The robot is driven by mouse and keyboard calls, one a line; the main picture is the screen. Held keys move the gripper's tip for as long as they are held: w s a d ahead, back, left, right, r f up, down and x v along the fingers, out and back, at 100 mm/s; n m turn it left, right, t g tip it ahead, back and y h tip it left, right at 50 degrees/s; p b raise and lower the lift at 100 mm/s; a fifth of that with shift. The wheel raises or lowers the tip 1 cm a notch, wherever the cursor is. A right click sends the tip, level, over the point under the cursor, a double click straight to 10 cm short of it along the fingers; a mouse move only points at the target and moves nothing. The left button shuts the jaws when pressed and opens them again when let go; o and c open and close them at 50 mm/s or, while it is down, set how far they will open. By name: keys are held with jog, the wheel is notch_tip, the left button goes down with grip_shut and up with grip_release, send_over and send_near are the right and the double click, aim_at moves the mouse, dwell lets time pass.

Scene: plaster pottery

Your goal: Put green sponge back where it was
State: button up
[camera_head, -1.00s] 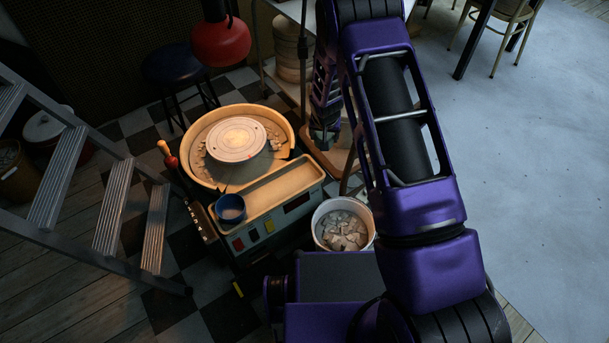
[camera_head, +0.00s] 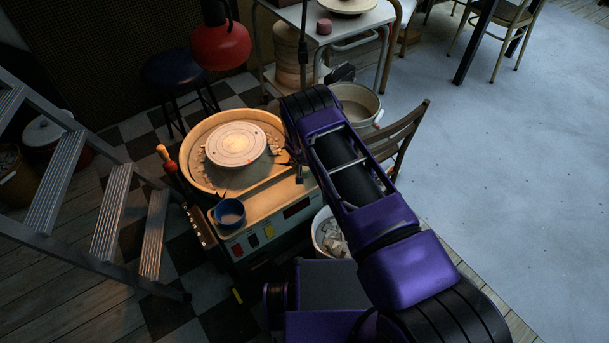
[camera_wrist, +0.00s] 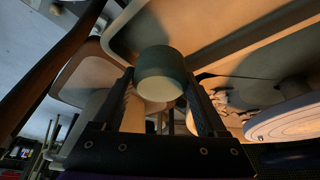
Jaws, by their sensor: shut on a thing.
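The green sponge (camera_wrist: 160,70), a dark green rounded cylinder with a paler end face, sits between the two fingers of my gripper (camera_wrist: 161,84) in the wrist view. My gripper is shut on it. In the head view my arm reaches to the right side of the pottery wheel (camera_head: 188,160), by the long tan tray (camera_head: 262,197) on its front. There the gripper is mostly hidden by my arm, and I cannot make out the sponge. The wheel's pale disc also shows at the right of the wrist view (camera_wrist: 288,124).
A blue cup (camera_head: 230,214) stands at the tray's left end. A white bucket of scraps (camera_head: 328,235) stands right of the wheel, partly behind my arm. A wooden chair (camera_head: 404,133) is at the right. A red lamp (camera_head: 221,45) hangs above. A stepladder (camera_head: 105,215) stands left.

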aim_at(305, 173)
jog(key=shift+f+b, duration=0.35)
jog(key=shift+f, duration=1.5)
jog(key=shift+f, duration=0.2)
jog(key=o, duration=0.9)
jog(key=shift+r, duration=0.25)
jog(key=p+v, duration=0.2)
jog(key=v, duration=1)
jog(key=shift+w+p, duration=0.1)
jog(key=shift+p, duration=0.3)
